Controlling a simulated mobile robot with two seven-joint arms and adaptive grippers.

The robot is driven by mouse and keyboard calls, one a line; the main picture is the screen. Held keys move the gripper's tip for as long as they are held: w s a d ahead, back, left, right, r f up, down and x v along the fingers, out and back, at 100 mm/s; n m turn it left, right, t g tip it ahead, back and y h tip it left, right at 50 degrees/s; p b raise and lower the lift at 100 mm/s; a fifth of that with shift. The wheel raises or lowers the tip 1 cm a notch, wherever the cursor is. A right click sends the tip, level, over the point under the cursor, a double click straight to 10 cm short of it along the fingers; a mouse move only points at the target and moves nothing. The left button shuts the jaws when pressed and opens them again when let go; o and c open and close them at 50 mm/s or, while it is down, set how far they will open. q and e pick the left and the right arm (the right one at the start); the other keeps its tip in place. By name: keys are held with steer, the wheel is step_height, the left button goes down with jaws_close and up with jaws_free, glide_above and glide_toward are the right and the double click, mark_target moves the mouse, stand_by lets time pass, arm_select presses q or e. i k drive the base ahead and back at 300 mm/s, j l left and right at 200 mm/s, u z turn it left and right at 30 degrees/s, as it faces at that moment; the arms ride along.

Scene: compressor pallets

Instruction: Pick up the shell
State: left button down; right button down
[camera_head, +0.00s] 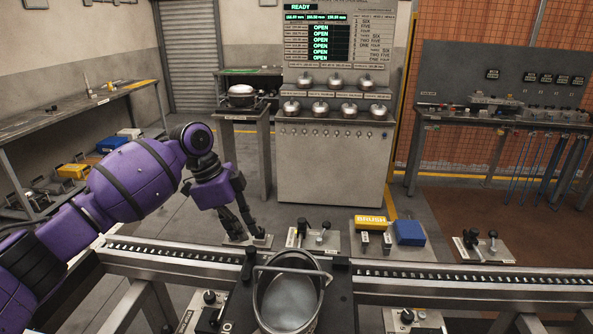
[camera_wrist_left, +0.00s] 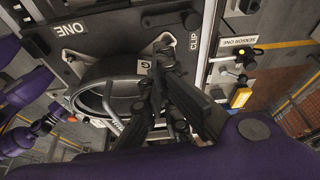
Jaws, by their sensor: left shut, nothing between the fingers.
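The shell (camera_head: 288,303) is a round, open grey metal pot with a thin handle over its rim. It sits on a dark pallet (camera_head: 243,300) on the conveyor at the bottom centre of the head view. In the left wrist view the shell (camera_wrist_left: 88,84) lies left of centre on the pallet (camera_wrist_left: 68,46), labelled ONE. My left gripper (camera_head: 243,236) points down, behind and left of the shell in the head view. Its dark fingers (camera_wrist_left: 163,60) are shut and empty, and cover part of the shell's right side in the wrist view. My right gripper is not in view.
The conveyor rail (camera_head: 440,278) crosses the front. Beyond it stand small fixtures with black knobs (camera_head: 484,244), a yellow BRUSH block (camera_head: 370,223) and a blue box (camera_head: 410,232). A grey cabinet (camera_head: 330,165) stands behind. Open floor lies between.

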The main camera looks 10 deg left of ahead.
mark_target(289, 288)
steer(key=k, duration=1.5)
